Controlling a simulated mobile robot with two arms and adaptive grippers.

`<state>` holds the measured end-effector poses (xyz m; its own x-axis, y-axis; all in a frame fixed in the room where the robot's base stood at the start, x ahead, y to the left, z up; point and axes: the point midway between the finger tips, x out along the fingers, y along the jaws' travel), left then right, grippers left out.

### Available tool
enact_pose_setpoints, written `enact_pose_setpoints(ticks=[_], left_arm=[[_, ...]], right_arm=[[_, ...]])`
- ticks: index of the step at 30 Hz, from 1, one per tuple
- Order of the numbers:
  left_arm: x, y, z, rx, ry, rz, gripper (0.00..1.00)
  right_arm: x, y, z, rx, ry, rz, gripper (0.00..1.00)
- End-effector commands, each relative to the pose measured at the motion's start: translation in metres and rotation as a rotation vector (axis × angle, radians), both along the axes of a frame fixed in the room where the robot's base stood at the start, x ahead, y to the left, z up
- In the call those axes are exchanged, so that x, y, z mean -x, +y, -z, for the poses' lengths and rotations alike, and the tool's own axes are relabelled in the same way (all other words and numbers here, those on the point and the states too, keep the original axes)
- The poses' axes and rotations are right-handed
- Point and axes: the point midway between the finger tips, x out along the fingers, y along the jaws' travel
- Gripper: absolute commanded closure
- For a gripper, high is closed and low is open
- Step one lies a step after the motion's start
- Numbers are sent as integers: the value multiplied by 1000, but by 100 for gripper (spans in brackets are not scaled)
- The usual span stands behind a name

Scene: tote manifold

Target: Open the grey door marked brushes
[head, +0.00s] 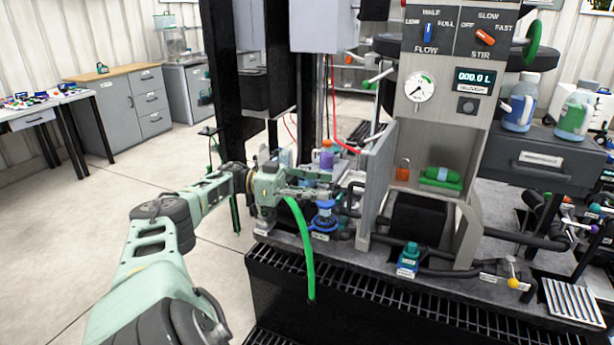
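A grey door panel (377,185) stands out toward me at the left side of the grey cabinet column (455,110). It looks swung open; its marking cannot be read from here. Beside it, the open compartment shows a green brush-like item (440,178) and an orange item (403,169). My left gripper (328,190) is left of the panel, pointing right toward it, among small parts. Its fingertips are small and cluttered, so I cannot tell whether they are open or shut, or whether they touch the panel. My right gripper is out of view.
A purple-capped bottle (326,156) and a blue valve (324,216) crowd my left gripper. A green hose (304,245) hangs in front. The floor (215,260) at left is clear.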

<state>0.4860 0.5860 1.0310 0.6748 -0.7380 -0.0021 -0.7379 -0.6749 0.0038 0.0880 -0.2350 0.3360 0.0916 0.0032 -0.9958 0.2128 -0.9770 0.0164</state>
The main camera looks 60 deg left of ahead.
Motion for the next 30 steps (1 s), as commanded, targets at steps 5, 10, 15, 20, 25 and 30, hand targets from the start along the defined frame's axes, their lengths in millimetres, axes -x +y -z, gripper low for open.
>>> enact_pose_setpoints(ticks=[5,10,15,20,25,30], left_arm=[[16,19,0,1,-2,-2,70],[24,26,0,1,0,1,70],[26,28,1,1,1,1,70],[26,28,1,1,1,2,70],[26,27,1,1,1,2,70],[26,27,1,1,1,1,70]], right_arm=[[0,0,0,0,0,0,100],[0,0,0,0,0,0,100],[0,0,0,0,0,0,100],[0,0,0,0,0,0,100],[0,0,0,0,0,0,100],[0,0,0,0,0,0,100]])
